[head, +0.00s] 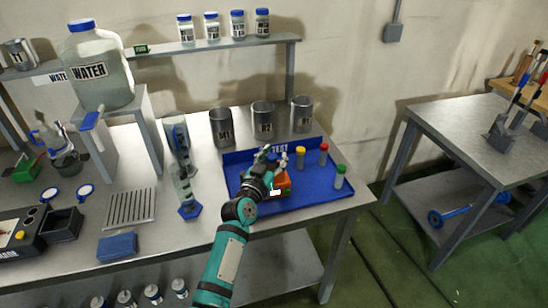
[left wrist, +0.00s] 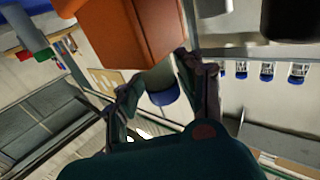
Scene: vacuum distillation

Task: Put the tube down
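The tube is hard to make out there. My right gripper is not in view.
Yellow-capped (head: 300,158), red-capped (head: 323,154) and green-capped (head: 340,177) tubes stand in the tray's right part. Metal cups (head: 263,116) stand behind the tray. A glass cylinder with a blue base (head: 184,190) stands to the left. The tray's front right is bare.

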